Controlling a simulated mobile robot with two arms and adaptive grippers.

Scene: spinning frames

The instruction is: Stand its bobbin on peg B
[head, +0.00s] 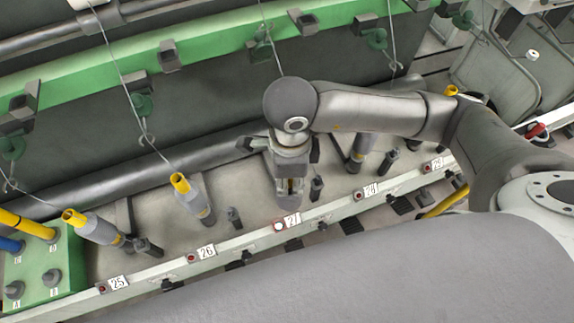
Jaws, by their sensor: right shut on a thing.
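My right gripper (289,187) points down at the spindle position labelled 27. A green peg board (35,274) is at the far left. Two grey pegs, one at the left (14,290) and one at the right (50,278), stand bare at its front. Their labels are small; the left one looks like A, the right one I cannot read surely. My left gripper is not in view.
A yellow tube (26,224) and a blue tube (10,245) occupy the board's back pegs. Grey bobbins with yellow tops stand tilted near 25 (97,229) and 26 (195,199). A white numbered rail (235,244) runs along the front.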

